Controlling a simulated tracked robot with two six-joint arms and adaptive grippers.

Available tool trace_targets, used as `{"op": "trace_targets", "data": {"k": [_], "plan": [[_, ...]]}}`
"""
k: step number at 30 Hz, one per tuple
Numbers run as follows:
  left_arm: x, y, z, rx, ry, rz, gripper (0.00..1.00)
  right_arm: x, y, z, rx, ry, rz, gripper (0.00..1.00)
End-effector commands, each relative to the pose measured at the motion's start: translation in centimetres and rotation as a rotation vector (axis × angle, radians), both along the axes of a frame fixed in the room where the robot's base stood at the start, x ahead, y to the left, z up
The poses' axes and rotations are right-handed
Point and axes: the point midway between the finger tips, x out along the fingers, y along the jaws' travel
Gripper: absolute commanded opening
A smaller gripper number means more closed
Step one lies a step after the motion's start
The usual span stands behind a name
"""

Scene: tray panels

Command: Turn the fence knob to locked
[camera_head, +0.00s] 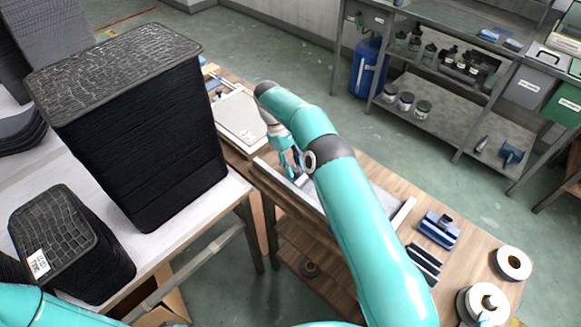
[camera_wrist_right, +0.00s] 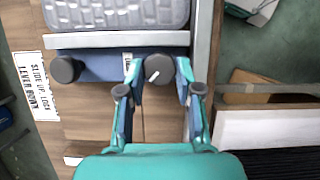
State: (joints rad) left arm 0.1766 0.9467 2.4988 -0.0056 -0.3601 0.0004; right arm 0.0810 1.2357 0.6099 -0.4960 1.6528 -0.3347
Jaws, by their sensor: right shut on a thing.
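In the right wrist view, a dark round knob (camera_wrist_right: 158,69) with a short slanted white mark on its face sits at the right end of a blue fence piece (camera_wrist_right: 100,67). The two fingers of my right gripper (camera_wrist_right: 160,77) are closed around this knob, one on each side. In the head view my right gripper (camera_head: 291,164) reaches down to the fence on the wooden table, and the knob cannot be made out there. A second dark knob (camera_wrist_right: 66,68) sits at the fence's left end, untouched. My left gripper is out of view.
A printed white label (camera_wrist_right: 36,86) lies left of the fence. A grey textured panel (camera_wrist_right: 115,12) lies behind it. Tall black panel stacks (camera_head: 150,140) stand on the left table. Blue tools (camera_head: 438,230) and white rolls (camera_head: 512,263) lie at the wooden table's right.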

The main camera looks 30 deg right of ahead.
Motion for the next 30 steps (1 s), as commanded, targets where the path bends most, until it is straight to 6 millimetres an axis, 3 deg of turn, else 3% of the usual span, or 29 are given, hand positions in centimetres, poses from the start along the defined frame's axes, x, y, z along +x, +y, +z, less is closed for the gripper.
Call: {"op": "trace_targets", "data": {"k": [18,30], "plan": [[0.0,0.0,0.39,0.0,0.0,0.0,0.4,-0.16,-0.42,-0.26,0.001,0.009,-0.571,0.0],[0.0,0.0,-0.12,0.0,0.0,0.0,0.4,-0.22,-0.44,-0.26,0.001,0.012,-0.793,0.0]]}}
